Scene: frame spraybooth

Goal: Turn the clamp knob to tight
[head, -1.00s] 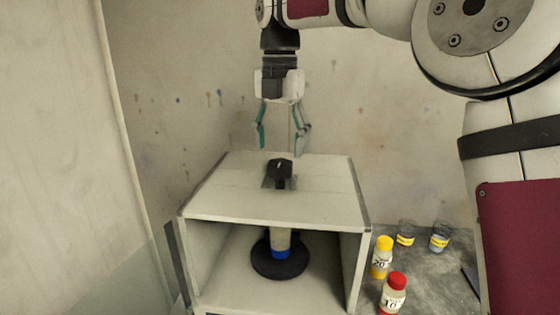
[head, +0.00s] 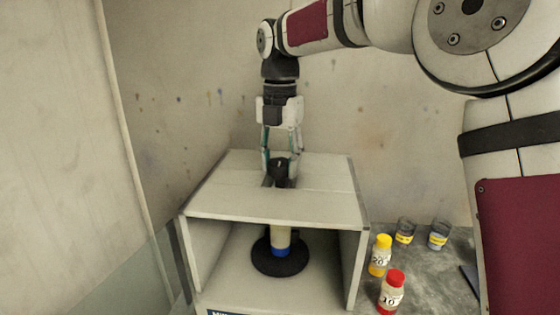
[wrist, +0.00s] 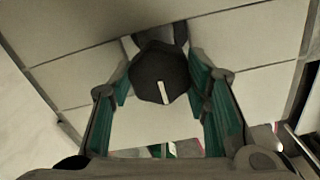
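The clamp knob (head: 279,168) is black and faceted and stands on top of the pale box-shaped booth (head: 320,192). In the wrist view the knob (wrist: 158,72) has a white line that points to the picture's bottom, leaning slightly right. My gripper (head: 281,158) is low over the booth top, pointing down. Its two teal-lined fingers stand on either side of the knob, as the wrist view of my gripper (wrist: 161,80) shows. The fingers are apart, with narrow gaps visible beside the knob. The fingertips partly hide the knob's sides in the head view.
Inside the open-fronted booth a pale cylinder with a blue band (head: 280,247) stands on a black round base (head: 280,262). On the counter at right are a yellow-capped bottle (head: 380,257), a red-capped bottle (head: 392,292) and two glass cups (head: 405,233). The booth top around the knob is clear.

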